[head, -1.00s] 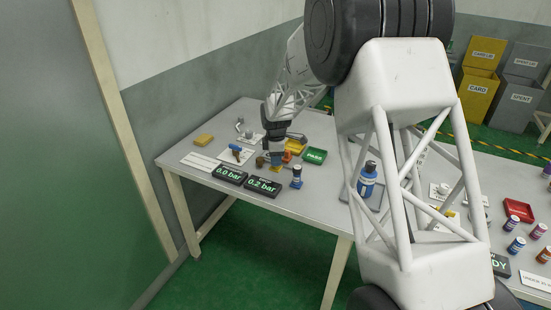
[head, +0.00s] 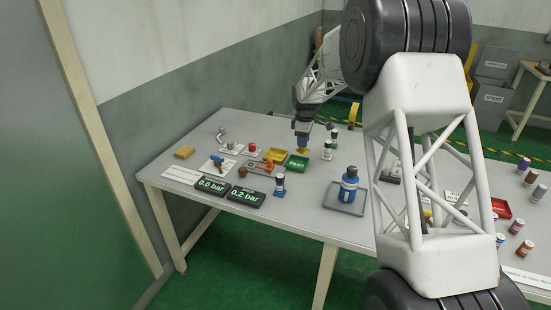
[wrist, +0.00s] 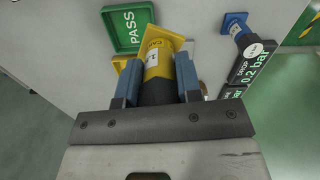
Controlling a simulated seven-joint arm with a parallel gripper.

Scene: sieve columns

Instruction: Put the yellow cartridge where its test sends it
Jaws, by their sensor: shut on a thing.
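The yellow cartridge (wrist: 160,62) is held between the blue fingers of my gripper (wrist: 158,74) in the wrist view, its square yellow end pointing away from the gripper. In the head view, my gripper (head: 302,141) holds the cartridge (head: 303,150) above the table, close to the green PASS tray (head: 297,162). The PASS tray also shows in the wrist view (wrist: 127,27), beyond and left of the cartridge, and looks empty where visible. A yellow tray (head: 275,155) lies left of it. Two displays read 0.0 bar (head: 213,186) and 0.2 bar (head: 246,197); the second also shows in the wrist view (wrist: 250,66).
A blue-based cylinder (head: 279,184) stands right of the displays. White cylinders with dark ends (head: 327,150) stand right of the PASS tray. A blue bottle (head: 348,186) stands on a grey tray (head: 335,206). A red tray (head: 501,208) lies farther right.

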